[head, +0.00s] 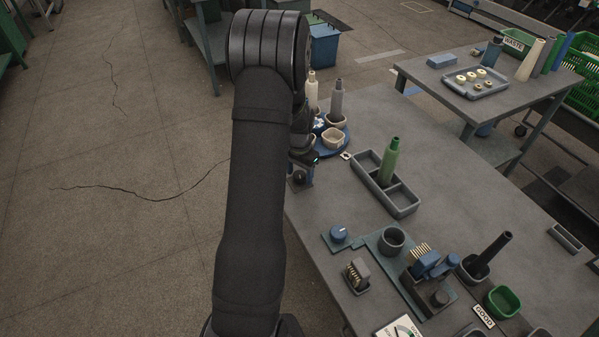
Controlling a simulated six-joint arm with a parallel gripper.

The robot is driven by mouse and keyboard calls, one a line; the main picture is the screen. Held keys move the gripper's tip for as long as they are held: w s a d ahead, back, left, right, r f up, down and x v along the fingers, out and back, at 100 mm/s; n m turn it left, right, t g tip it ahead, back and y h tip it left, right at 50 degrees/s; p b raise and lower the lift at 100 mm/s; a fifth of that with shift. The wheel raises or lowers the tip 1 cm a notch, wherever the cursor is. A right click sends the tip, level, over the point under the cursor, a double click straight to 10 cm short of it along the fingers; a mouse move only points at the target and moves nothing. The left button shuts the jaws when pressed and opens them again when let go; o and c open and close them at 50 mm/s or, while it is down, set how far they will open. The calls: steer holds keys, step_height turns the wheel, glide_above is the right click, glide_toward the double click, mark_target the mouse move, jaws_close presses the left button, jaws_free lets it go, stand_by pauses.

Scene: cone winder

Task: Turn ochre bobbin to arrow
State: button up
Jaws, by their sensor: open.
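A blue round turntable (340,151) stands at the table's left edge, partly hidden behind my arm. It carries a cream bobbin (312,92), a grey bobbin (336,103) and a tan cup (333,138). I cannot make out a bobbin that is clearly ochre. A small pale tag (346,156) sits at the turntable's near right rim; whether it bears the arrow is too small to tell. My gripper (303,157) is open beside the turntable's left side, mostly hidden by my own arm. Nothing shows held in it.
A grey divided tray (402,199) holds a green bobbin (389,162). A blue knob (338,234), a dark cup (391,240), a blue-topped fixture (431,265) and a green bin (503,301) crowd the front. The table is clear right of the tray.

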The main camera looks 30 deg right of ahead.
steer(key=c, duration=1)
steer(key=shift+n, duration=0.4)
steer(key=n, duration=0.6)
steer(key=shift+n, duration=0.3)
steer(key=n, duration=0.6)
steer(key=shift+n, duration=0.3)
